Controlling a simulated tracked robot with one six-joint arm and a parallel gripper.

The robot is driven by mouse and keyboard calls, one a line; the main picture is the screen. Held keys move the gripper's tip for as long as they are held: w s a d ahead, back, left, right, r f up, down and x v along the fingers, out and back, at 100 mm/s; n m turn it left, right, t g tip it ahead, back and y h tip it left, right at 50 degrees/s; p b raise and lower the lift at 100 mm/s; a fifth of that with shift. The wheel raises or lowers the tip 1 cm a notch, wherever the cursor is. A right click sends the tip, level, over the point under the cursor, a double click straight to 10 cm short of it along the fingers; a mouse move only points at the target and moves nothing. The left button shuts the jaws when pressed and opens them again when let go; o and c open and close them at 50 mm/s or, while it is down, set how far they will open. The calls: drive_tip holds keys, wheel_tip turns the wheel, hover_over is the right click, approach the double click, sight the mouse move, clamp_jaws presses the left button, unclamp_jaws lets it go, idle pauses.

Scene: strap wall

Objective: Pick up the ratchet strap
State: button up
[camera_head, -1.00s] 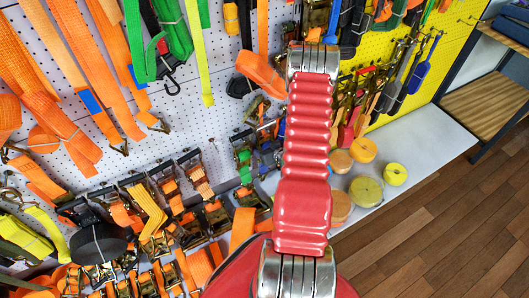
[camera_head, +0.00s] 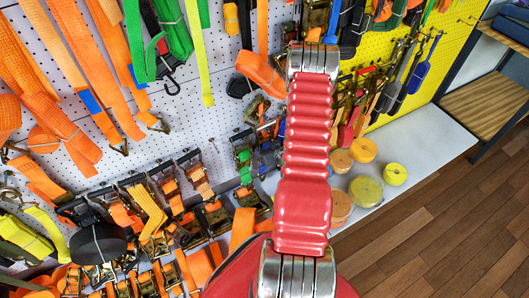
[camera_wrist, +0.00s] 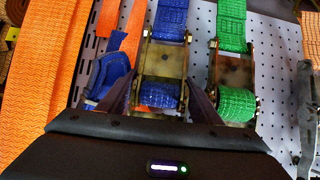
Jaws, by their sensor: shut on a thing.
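A ratchet strap with blue webbing (camera_wrist: 158,94) and a brassy metal ratchet hangs in the middle of the wrist view. The dark fingers of my gripper (camera_wrist: 160,82) stand on either side of its lower part and are shut on it. The exact contact is hard to make out. In the head view my red arm covers the middle, and my gripper cannot be made out there.
A green ratchet strap (camera_wrist: 236,100) hangs close to the right of my fingers. Wide orange webbing (camera_wrist: 45,75) and a blue strap bundle (camera_wrist: 108,75) are at the left. Behind is white pegboard (camera_wrist: 280,60). Yellow rolls (camera_head: 394,174) lie on a shelf.

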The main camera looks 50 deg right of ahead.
sight(266, 141)
drive_tip(key=shift+r, duration=0.25)
drive_tip(key=shift+r, duration=1.65)
drive_tip(key=s+a, duration=0.1)
drive_tip(key=s, duration=0.4)
drive_tip(key=s+a, duration=0.2)
drive_tip(key=s, duration=0.4)
drive_tip(key=s+a, duration=0.2)
drive_tip(key=s, duration=0.4)
drive_tip(key=shift+a+f, duration=0.1)
drive_tip(key=shift+a, duration=0.15)
